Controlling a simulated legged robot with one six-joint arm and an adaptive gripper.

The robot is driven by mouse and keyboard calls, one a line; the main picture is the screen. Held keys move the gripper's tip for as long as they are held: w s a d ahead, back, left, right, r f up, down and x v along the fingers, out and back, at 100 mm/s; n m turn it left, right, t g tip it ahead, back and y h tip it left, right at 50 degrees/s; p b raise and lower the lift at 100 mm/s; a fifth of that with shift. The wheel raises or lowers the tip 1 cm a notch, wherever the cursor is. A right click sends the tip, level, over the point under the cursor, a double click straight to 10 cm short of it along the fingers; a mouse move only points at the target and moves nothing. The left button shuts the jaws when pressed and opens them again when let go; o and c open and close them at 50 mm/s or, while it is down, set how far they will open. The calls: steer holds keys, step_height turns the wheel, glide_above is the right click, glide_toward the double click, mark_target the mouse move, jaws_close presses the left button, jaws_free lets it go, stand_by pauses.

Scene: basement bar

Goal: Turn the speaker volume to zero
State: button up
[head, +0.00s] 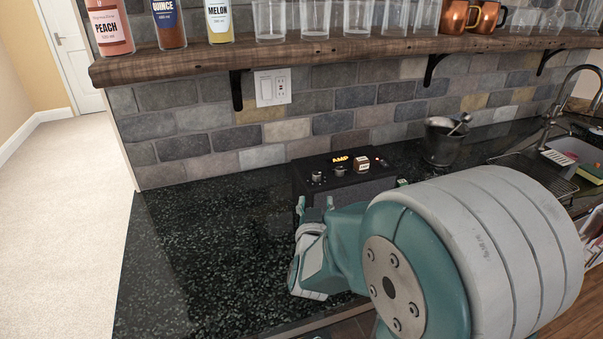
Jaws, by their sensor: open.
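The speaker (296,181) is a black box on the dark counter, against the brick wall. Its top panel carries a small amber lit display (341,158), a left knob (317,177), a middle knob (340,170) and a small brown and white cube-like item (361,163). Which knob sets the volume is too small to tell. My gripper (315,207) is open in front of the speaker's left side, below the knobs and apart from them. My arm hides much of the speaker's front and right side.
A dark metal bucket (443,143) with a scoop stands right of the speaker. A sink tap (553,110) and drying rack (535,172) are farther right. A wooden shelf (160,67) with bottles and glasses overhangs the back. The counter's left part (200,250) is clear.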

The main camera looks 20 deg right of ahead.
mark_target(316, 179)
steer(key=x, duration=1)
steer(key=shift+w, duration=0.3)
steer(key=shift+a, duration=0.1)
jaws_close()
